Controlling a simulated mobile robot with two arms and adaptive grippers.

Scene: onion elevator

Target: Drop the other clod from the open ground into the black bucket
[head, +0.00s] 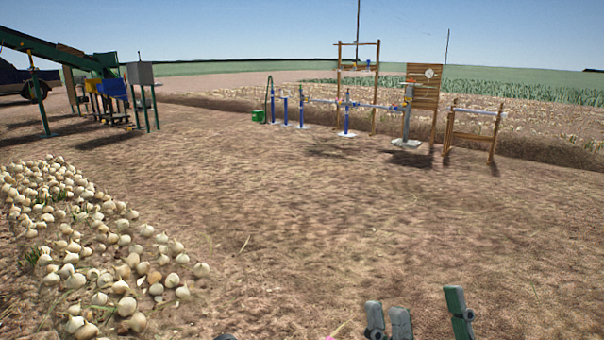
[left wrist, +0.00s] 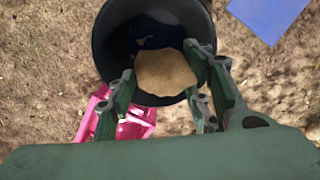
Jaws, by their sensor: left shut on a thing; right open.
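In the left wrist view a tan, lumpy clod (left wrist: 166,68) is between the green fingers of my left gripper (left wrist: 160,78), which is shut on it. The clod shows over the mouth of the black bucket (left wrist: 104,46), inside the outline of its rim. How high it is above the bucket floor I cannot tell. My right gripper (head: 422,317) is open and empty at the bottom right of the head view, above bare soil. My left gripper does not show in the head view.
A pink object (left wrist: 132,126) lies beside the bucket, and a blue flat thing (left wrist: 270,14) is at upper right. A heap of onions (head: 75,240) covers the left ground. A green conveyor (head: 50,47) and a post-and-pipe stand (head: 347,115) are far off. The middle ground is clear.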

